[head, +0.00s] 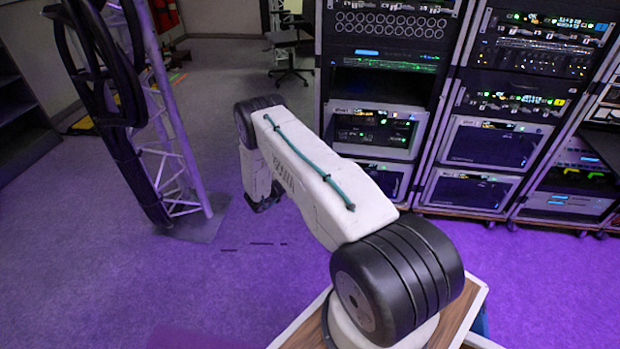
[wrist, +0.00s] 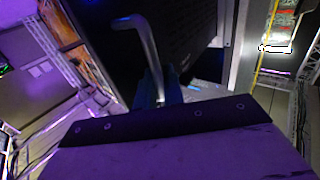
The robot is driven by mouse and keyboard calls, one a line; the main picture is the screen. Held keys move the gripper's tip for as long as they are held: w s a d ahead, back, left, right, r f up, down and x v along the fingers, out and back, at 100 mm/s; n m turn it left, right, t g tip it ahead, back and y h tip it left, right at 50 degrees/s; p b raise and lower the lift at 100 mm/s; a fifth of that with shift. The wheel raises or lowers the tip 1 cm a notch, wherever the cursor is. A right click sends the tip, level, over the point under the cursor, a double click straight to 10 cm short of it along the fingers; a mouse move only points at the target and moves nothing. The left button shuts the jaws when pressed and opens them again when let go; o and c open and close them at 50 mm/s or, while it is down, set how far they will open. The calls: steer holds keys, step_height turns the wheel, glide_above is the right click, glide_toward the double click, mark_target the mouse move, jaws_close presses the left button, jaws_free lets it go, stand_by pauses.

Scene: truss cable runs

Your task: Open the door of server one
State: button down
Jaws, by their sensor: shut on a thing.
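In the wrist view my gripper (wrist: 158,90) is shut on a grey bent bar handle (wrist: 148,50), with its dark fingers around the handle's lower end. The handle stands in front of a large dark panel (wrist: 190,35), which looks like the door of server one. In the head view a light-framed server unit (head: 415,116) with a dark front and small lit displays sits in the left rack, with a small label at its upper left. I cannot read the label surely.
More racks (head: 490,150) with lit units stand to the right. A metal truss (head: 175,160) with thick black cables (head: 105,85) stands at the left. The purple-lit floor (head: 90,260) between is mostly clear. An office chair (head: 290,60) is at the back.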

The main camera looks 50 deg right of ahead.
steer(key=shift+w+a, duration=0.1)
steer(key=shift+w, duration=0.5)
steer(key=shift+r, duration=0.1)
steer(key=c, duration=1.9)
jaws_free()
steer(key=a, duration=0.7)
steer(key=shift+w+a, duration=0.35)
steer(key=shift+w, duration=0.05)
